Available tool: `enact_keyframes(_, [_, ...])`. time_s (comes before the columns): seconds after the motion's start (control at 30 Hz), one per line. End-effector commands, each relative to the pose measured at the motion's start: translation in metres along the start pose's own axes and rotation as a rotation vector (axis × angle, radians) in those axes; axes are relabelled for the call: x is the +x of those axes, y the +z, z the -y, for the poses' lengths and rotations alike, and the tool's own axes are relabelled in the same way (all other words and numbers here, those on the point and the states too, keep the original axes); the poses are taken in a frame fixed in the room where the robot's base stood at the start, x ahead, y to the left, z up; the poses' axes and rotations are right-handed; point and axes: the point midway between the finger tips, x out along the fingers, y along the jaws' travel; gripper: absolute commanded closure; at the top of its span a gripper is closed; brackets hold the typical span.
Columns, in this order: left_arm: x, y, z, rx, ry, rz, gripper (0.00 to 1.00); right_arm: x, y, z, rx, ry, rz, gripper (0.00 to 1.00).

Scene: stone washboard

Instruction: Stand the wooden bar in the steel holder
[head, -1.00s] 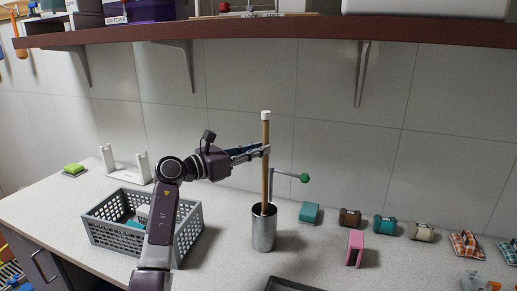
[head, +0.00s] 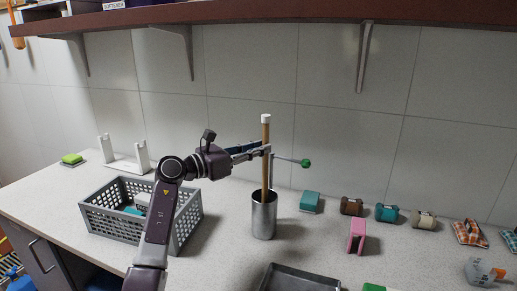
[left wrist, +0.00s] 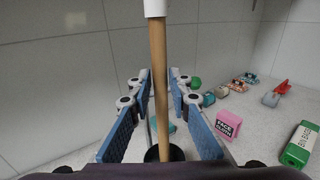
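The wooden bar (head: 265,170), with a white cap at its top, stands upright with its lower end inside the steel holder (head: 263,219). My left gripper (head: 268,150) is around the bar's upper part. In the left wrist view, the bar (left wrist: 158,60) runs between the two blue-padded fingers (left wrist: 159,78); narrow gaps seem to show at its sides, so the fingers look slightly open. The holder's dark mouth (left wrist: 176,153) shows below, partly covered. The bar's bottom is hidden in the holder. My right gripper is not in view.
A grey basket (head: 103,221) stands left of the holder. A metal stand with a green ball (head: 306,163) is close behind the bar. A dark tray (head: 300,280) lies in front, a pink block (head: 356,236) to the right. A shelf (head: 270,25) hangs above.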

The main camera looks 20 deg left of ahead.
Motion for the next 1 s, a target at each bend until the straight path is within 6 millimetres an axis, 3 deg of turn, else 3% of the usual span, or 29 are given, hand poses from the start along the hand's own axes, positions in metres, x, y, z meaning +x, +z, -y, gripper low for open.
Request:
enact_keyframes(0.13, [0.0,0.0,0.0,0.0,0.0,0.0,0.66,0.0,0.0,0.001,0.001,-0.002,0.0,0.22])
enact_keyframes(0.47, [-0.005,-0.001,-0.001,0.0,0.001,-0.001,0.66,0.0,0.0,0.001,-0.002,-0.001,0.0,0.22])
enact_keyframes(0.57, [-0.017,-0.001,-0.002,0.001,0.003,-0.002,0.66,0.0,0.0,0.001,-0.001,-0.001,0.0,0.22])
enact_keyframes(1.0, [-0.103,-0.002,-0.001,0.001,0.003,-0.003,0.66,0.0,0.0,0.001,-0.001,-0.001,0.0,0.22])
